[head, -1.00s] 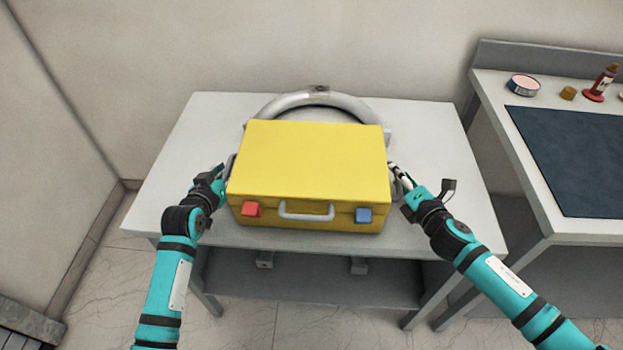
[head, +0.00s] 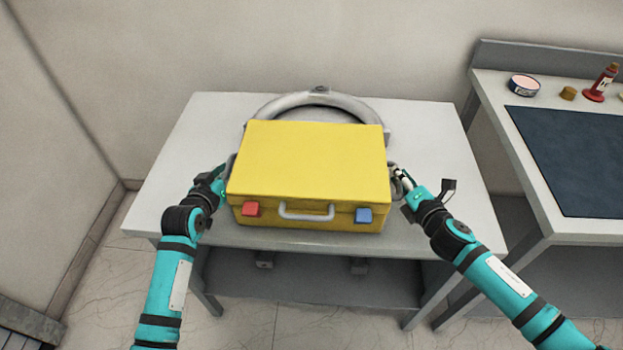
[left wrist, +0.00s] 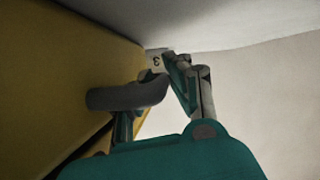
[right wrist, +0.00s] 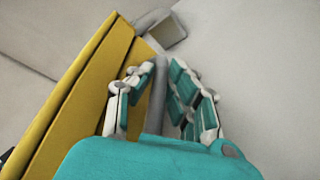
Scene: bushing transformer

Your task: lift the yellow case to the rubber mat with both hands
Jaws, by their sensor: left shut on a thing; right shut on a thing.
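The yellow case (head: 308,165) sits upright on the grey table, its lid shut, with a red latch (head: 251,209), a grey front handle (head: 306,210) and a blue latch (head: 363,215). My left gripper (head: 222,179) is at the case's left side, shut on the grey left side handle (left wrist: 125,96). My right gripper (head: 402,178) is at the right side, shut on the grey right side handle (right wrist: 157,95). The fingertips are partly hidden in the head view. The dark rubber mat (head: 580,160) lies on the workbench at the right.
A grey ring-shaped part (head: 318,98) stands close behind the case on the table (head: 180,140). The workbench (head: 500,90) holds a round tin (head: 525,85), a small brown piece (head: 568,93) and a red-based bottle (head: 601,85). A gap separates table and workbench. The mat is clear.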

